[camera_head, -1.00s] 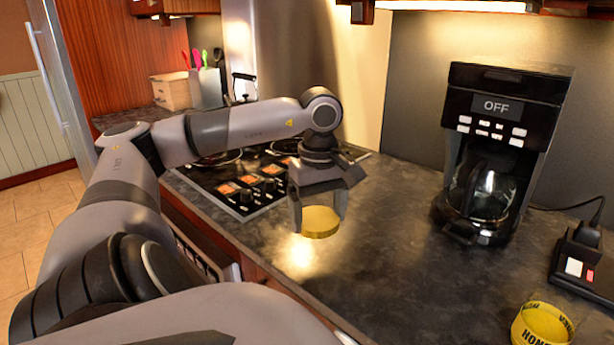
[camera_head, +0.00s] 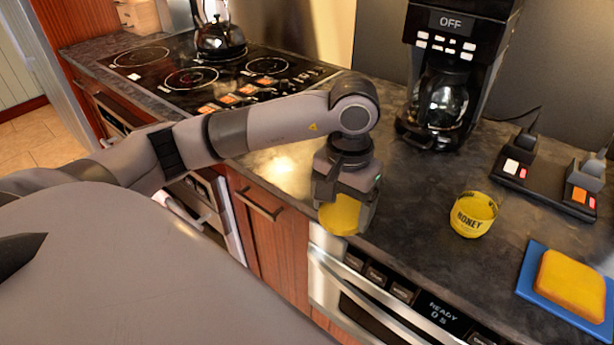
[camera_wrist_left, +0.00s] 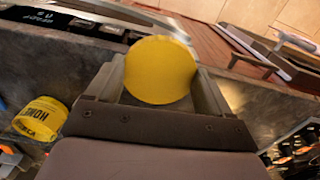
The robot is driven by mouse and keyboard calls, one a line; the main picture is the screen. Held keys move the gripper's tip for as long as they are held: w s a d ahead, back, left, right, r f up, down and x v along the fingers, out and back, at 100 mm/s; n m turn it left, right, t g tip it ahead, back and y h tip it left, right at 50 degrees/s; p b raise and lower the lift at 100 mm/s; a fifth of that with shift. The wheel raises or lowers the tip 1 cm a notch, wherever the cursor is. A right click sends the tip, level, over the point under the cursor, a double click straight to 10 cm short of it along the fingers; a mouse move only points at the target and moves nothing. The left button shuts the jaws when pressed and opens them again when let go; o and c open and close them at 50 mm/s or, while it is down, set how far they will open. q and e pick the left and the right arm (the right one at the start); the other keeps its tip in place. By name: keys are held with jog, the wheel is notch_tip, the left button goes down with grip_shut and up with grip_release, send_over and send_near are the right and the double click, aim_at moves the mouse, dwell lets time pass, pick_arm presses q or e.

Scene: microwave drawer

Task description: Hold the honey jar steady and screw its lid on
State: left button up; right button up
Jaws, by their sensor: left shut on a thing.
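The honey jar (camera_head: 474,215) is a yellow jar marked HONEY, standing open on the dark counter right of my left gripper. It also shows at the left of the left wrist view (camera_wrist_left: 41,118). My left gripper (camera_head: 343,212) is shut on the round yellow lid (camera_head: 340,216). The lid is above the counter's front edge, apart from the jar. In the left wrist view the lid (camera_wrist_left: 160,70) sits between the two fingers. My right gripper is in neither view.
A coffee maker (camera_head: 449,75) stands behind the jar. A power strip (camera_head: 545,178) lies right of it. A yellow sponge-like block (camera_head: 571,285) rests on a blue mat (camera_head: 541,262) at front right. The stove (camera_head: 200,78) with a kettle (camera_head: 218,38) is at back left.

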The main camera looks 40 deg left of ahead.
pick_arm(q)
jog(key=shift+s+d+r+m, duration=0.2)
jog(key=shift+d+m, duration=0.2)
jog(key=shift+d, duration=0.25)
jog(key=shift+w, duration=0.1)
jog(key=shift+w+d, duration=0.15)
jog(key=shift+w, duration=0.05)
jog(key=w+d+r+n, duration=0.5)
jog(key=w+d+r, duration=0.8)
jog(key=w+d, duration=0.3)
jog(key=shift+d+r, duration=0.2)
jog(key=shift+d, duration=0.3)
jog(key=shift+f, duration=2.05)
